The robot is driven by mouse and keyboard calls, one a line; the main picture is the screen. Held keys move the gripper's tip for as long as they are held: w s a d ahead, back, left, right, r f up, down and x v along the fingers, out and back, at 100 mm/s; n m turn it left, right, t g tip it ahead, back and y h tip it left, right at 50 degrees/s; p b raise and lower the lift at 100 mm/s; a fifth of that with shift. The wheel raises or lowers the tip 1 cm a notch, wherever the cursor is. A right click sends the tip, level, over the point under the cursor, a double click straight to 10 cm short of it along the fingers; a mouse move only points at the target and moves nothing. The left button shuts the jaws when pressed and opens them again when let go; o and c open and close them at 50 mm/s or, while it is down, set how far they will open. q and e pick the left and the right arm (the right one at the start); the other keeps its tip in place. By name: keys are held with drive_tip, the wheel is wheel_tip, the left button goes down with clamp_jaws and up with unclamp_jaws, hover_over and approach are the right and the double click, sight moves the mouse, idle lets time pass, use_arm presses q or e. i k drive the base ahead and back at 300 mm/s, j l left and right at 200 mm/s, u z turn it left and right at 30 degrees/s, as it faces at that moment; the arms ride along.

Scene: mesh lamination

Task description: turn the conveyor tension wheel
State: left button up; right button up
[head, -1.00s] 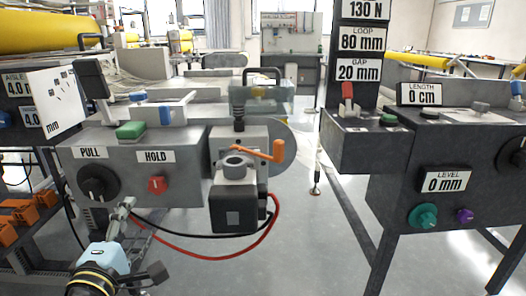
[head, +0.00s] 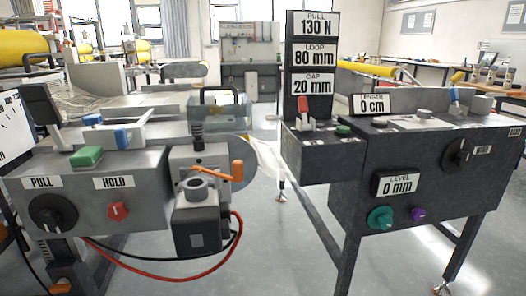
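No wheel is labelled as the conveyor tension wheel. The grey control box (head: 140,200) at the left carries a black rotary knob (head: 53,215) under a PULL label and a red knob (head: 118,211) under a HOLD label. An orange-handled crank (head: 236,171) sits on the unit at its right side, above a dark motor block (head: 197,236). The dark console (head: 345,208) at the right has a teal knob (head: 380,218), a purple knob (head: 418,214) and a black dial (head: 458,154). Neither of my grippers is in view.
A display tower (head: 313,60) reads 130 N, 80 mm and 20 mm. Red and black cables (head: 190,276) hang below the left box. Grey floor (head: 277,245) is open between the two machines. A workbench (head: 250,75) stands at the back.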

sight(51, 213)
drive_tip(key=u, duration=1.45)
